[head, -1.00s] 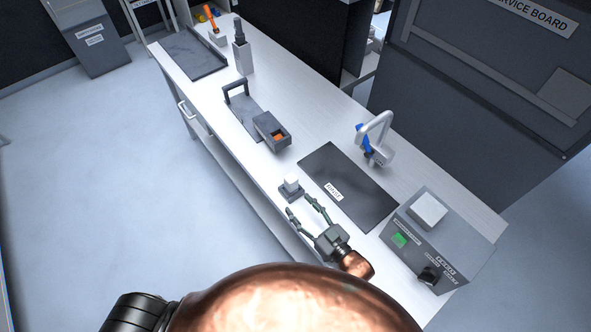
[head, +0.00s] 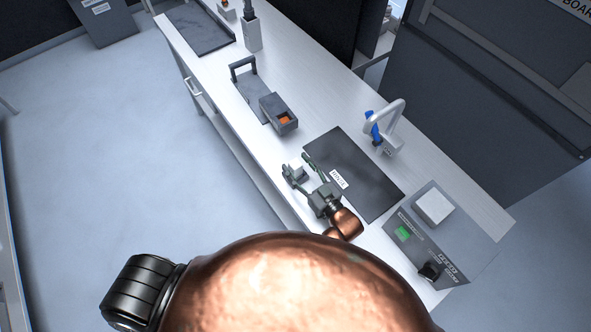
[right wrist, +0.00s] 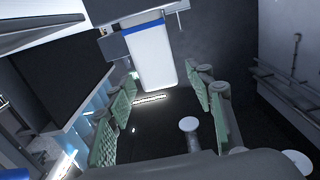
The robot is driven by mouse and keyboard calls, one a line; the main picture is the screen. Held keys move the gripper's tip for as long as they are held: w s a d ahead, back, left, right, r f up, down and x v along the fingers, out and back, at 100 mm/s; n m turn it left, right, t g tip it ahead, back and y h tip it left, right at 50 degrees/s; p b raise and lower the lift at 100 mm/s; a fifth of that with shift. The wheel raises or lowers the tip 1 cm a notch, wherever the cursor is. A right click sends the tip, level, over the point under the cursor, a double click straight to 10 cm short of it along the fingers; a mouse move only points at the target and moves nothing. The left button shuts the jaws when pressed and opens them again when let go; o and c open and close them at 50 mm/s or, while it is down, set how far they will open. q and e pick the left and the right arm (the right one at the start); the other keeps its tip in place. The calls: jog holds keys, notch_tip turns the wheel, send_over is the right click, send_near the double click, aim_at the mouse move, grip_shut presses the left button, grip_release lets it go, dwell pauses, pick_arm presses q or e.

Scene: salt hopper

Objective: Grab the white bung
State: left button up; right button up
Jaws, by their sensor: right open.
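The white bung (head: 296,164) is a small pale block on a dark grey base at the near edge of the bench, left of the black mat. My right gripper (head: 297,161) is open, with one finger on each side of the bung in the head view. Whether the fingers touch it cannot be told. In the right wrist view my right gripper's green-padded fingers (right wrist: 165,118) stand apart, and a white block (right wrist: 150,58) shows beyond them; I cannot tell whether it is the bung. My left gripper is not in view.
A black mat (head: 358,180) with a white label lies right of the gripper. A grey control box (head: 440,235) with a green button stands at the right. A blue and white fixture (head: 388,128) stands behind.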

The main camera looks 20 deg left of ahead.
jog(key=shift+w+a, duration=0.35)
jog(key=shift+a, duration=0.15)
jog(key=shift+c, duration=0.7)
jog(key=c, duration=1.1)
jog(key=shift+c, duration=0.5)
jog(key=shift+r, duration=0.1)
